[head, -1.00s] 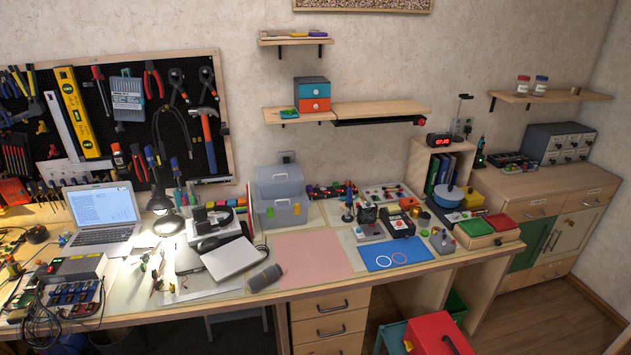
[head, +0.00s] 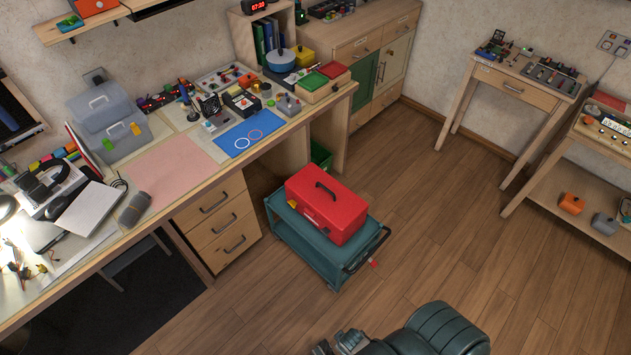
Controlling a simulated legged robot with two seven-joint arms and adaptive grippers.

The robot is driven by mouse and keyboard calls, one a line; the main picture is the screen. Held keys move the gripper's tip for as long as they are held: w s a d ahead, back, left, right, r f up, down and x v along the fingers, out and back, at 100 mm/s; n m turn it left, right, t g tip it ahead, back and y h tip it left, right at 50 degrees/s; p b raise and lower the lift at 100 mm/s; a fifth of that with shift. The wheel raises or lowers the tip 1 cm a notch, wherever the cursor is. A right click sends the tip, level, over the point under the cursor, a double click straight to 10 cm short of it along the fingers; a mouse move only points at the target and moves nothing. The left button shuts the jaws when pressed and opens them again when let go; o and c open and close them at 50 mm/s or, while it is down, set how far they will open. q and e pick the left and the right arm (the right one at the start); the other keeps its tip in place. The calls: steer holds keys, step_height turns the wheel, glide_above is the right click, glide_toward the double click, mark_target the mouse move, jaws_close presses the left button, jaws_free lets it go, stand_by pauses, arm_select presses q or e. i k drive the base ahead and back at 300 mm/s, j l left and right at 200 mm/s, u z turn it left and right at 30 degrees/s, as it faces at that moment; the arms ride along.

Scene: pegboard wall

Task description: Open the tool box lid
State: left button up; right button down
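A red tool box (head: 345,222) stands on the top of a teal cart (head: 283,232), in the right half of the head view's middle. Its lid (head: 318,183) looks shut, with a dark carry handle (head: 326,191) on top. A small yellow part shows on its front left side. A grey case (head: 120,140) with a handle and coloured latches stands on the desk at the left.
The cart has a dark push handle (head: 367,252) on its right. The desk drawers (head: 222,224) are left of the cart. Wood floor (head: 445,215) is clear to the right. A small table (head: 512,84) stands at the back right.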

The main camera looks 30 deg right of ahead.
mark_target(322, 196)
steer(key=z, duration=0.95)
